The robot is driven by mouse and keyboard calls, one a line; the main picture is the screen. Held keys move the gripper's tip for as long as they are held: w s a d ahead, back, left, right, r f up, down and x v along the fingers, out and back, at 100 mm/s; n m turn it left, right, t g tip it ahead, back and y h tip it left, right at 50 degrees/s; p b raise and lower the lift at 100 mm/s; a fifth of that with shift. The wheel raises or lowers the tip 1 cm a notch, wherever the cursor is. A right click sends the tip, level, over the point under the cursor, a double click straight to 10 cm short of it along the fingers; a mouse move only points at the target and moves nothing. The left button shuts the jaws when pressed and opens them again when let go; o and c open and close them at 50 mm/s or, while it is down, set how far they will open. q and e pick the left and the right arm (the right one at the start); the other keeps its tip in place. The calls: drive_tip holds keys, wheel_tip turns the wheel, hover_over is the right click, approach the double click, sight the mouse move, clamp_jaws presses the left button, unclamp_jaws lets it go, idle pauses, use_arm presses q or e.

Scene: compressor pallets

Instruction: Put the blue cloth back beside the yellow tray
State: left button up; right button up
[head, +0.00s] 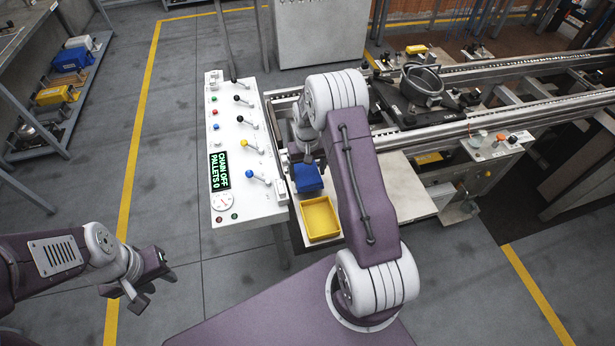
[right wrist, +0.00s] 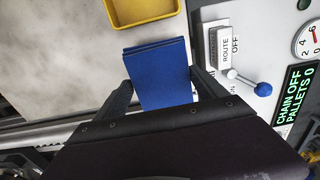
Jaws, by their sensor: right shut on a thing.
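The blue cloth (head: 308,179) is a folded block right behind the yellow tray (head: 320,235). My right gripper (head: 303,163) is shut on it from above. In the right wrist view, the cloth (right wrist: 160,75) sits between the two dark fingers of my right gripper (right wrist: 163,85), with the yellow tray (right wrist: 145,20) just beyond it. I cannot tell whether the cloth touches the pale surface. My right arm hides part of that area. My left gripper (head: 148,283) is open and empty over the floor at lower left.
A white control panel (head: 232,135) with levers and a display stands left of the tray; its blue-knobbed lever (right wrist: 263,89) is close to my right gripper. A pale shelf (head: 395,195) lies to the right. The conveyor rails (head: 510,118) run behind.

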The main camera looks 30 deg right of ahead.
sight(307, 173)
wheel_tip(307, 173, down, 3)
drive_tip(key=shift+s, duration=0.1)
drive_tip(key=shift+f, duration=0.35)
drive_tip(key=shift+f, duration=0.15)
drive_tip(key=o, duration=1.3)
drive_tip(key=shift+c, duration=0.2)
wheel_tip(307, 173, up, 13)
drive_tip(key=shift+f, duration=0.2)
drive_tip(key=s+a+r+n, duration=0.1)
drive_tip(key=s+a, duration=0.4)
drive_tip(key=s, duration=0.4)
drive_tip(key=s+a+r+n+t, duration=0.1)
drive_tip(key=s+a, duration=0.5)
drive_tip(key=s, duration=0.3)
drive_tip(key=shift+r, duration=0.3)
